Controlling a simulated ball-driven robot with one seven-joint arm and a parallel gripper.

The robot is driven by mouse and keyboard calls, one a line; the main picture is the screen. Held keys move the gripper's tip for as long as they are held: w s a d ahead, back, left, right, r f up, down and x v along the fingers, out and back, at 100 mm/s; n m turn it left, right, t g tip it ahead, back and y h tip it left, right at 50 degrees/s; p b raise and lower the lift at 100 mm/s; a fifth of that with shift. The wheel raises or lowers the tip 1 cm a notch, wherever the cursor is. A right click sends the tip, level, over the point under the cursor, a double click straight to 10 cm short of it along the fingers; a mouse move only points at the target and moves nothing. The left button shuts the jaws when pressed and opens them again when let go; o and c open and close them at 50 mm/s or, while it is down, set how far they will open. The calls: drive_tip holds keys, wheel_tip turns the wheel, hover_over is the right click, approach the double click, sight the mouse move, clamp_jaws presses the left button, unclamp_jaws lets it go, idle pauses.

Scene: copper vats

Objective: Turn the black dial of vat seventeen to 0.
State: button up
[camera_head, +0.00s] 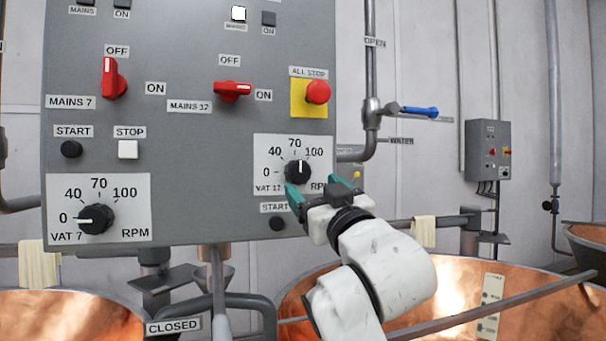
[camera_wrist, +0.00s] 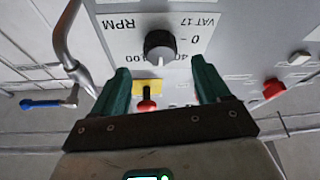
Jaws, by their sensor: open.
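The black dial of vat seventeen (camera_head: 298,172) sits on a white plate (camera_head: 262,148) at the lower right of the grey panel. Its white mark points up, close to 70, not at 0, which is on the left. My gripper (camera_head: 314,187) is open, with its green fingers just below and right of the dial in the head view. In the wrist view the dial (camera_wrist: 160,45) appears upside down with its plate, ahead of my gripper (camera_wrist: 160,72) and roughly centred between the fingertips. The fingers do not appear closed on it. Any remaining gap in depth is hard to judge.
The vat seven dial (camera_head: 96,219) points to 0. Red switches for mains 7 (camera_head: 115,82) and mains 17 (camera_head: 233,91), a red all-stop button (camera_head: 318,92) and a black start button (camera_head: 278,224) are nearby. A pipe with a blue-handled valve (camera_head: 418,111) stands right of the panel.

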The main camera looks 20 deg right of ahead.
sight(301, 175)
drive_tip(key=shift+p+x, duration=0.55)
drive_tip(key=shift+x, duration=2.65)
drive_tip(key=shift+c, duration=0.2)
drive_tip(key=c, duration=1)
